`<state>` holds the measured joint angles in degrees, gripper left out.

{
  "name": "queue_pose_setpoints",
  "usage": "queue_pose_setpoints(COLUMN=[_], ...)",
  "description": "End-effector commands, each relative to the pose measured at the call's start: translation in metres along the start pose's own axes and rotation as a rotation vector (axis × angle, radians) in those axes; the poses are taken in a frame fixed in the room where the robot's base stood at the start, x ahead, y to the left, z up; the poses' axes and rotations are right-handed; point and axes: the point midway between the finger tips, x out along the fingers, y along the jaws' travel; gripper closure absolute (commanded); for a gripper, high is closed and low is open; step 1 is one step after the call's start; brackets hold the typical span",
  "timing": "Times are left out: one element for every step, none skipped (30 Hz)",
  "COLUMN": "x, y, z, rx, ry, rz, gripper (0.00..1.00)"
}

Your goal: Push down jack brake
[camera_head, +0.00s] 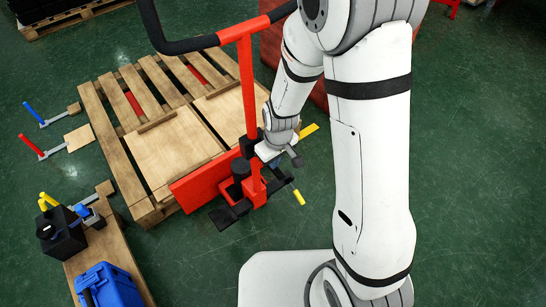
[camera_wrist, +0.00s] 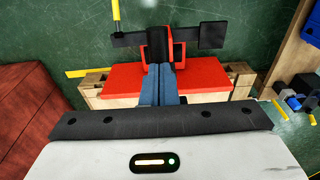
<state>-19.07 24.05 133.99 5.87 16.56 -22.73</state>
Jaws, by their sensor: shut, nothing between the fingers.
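The red jack (camera_head: 205,182) stands at the near end of a wooden pallet, with a tall red handle post (camera_head: 246,85). Low on its near side are black pedal-like plates (camera_head: 222,217) and a lever with a yellow tip (camera_head: 299,197). I cannot tell which part is the brake. In the wrist view a black cylinder (camera_wrist: 160,42), a black plate (camera_wrist: 212,35) and the yellow-tipped lever (camera_wrist: 116,14) show beyond the red body (camera_wrist: 208,82). My gripper (camera_wrist: 160,70) is shut and empty, its blue fingers pointing at the black cylinder. Whether they touch it is unclear.
The wooden pallet (camera_head: 108,117) carries flat boards (camera_head: 172,150). A smaller wooden platform (camera_head: 113,250) at lower left holds a blue case (camera_head: 105,287) and a black box (camera_head: 61,233). Red crates stand behind my arm. Green floor is clear at right.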

Motion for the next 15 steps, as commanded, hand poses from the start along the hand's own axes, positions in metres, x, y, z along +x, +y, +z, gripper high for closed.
queue_pose_setpoints(x=[-0.001,-0.002,-0.003,-0.005,-0.006,-0.009,-0.01,-0.012,-0.013,-0.013,-0.013,-0.013,-0.013,-0.013,-0.013], y=[0.0,0.0,0.0,0.0,0.0,0.0,0.0,0.0,0.0,0.0,0.0,0.0,0.0,0.0,0.0], z=[0.002,0.003,0.007,0.01,0.013,0.019,0.022,0.025,0.028,0.029,0.029,0.029,0.029,0.029,0.029], rx=[0.0,0.001,0.001,0.001,0.001,0.001,0.002,0.002,0.002,0.001,0.001,0.0,0.0,0.0,0.0], ry=[0.0,0.0,0.0,0.001,0.001,0.001,0.001,0.001,0.001,0.001,0.001,0.0,0.0,0.0,0.0], rz=[0.0,0.0,0.0,0.0,0.0,0.0,0.001,0.001,0.001,0.0,0.0,0.0,0.0,0.0,0.0], gripper=[1.0,1.0,1.0,1.0,1.0,1.0,1.0,1.0,1.0,1.0,1.0,1.0,1.0,1.0,1.0])
